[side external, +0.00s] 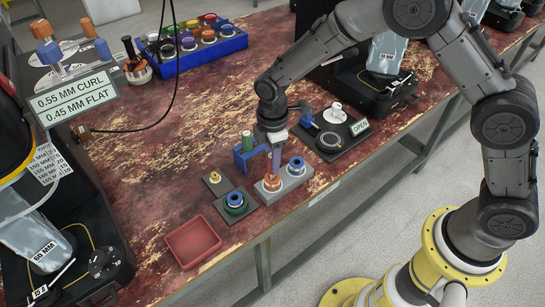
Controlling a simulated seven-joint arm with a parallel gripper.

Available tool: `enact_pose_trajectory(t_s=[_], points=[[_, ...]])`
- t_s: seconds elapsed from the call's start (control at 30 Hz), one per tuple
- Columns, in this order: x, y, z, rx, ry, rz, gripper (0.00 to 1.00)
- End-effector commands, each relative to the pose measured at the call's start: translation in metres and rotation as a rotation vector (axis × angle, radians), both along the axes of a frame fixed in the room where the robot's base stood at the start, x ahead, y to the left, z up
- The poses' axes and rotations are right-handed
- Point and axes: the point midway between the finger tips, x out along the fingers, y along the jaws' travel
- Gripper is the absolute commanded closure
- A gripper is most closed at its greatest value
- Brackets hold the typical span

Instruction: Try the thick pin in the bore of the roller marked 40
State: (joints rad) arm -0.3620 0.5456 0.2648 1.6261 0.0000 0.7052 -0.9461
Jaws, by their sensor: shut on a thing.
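My gripper (275,166) points down over the front of the bench, its fingertips close above an orange-ringed roller (272,183) on a light grey block (266,197). It is shut on a slim, purplish piece, which looks like a pin; the fingers hide much of it. I cannot tell whether its lower end is in the bore. A blue-ringed roller (296,165) stands on the same block, to the right. A green-ringed roller (235,200) sits on a dark plate to the left. Roller marks are too small to read. A blue stand (239,158) with a green-topped piece (247,140) is behind.
A red tray (192,241) lies at the front left. A dark plate with a round seat and an "OPEN" sign (359,127) is to the right. A blue rack (193,44) of coloured rollers stands at the back. Worn bench top is bare left of the stand.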

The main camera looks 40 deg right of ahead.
Motion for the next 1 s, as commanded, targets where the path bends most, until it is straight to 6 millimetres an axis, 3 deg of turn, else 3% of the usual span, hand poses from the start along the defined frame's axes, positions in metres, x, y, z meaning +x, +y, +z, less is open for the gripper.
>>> enact_pose_trajectory(t_s=[1.0], points=[[0.0,0.0,-0.011,0.0,0.0,0.0,1.0]])
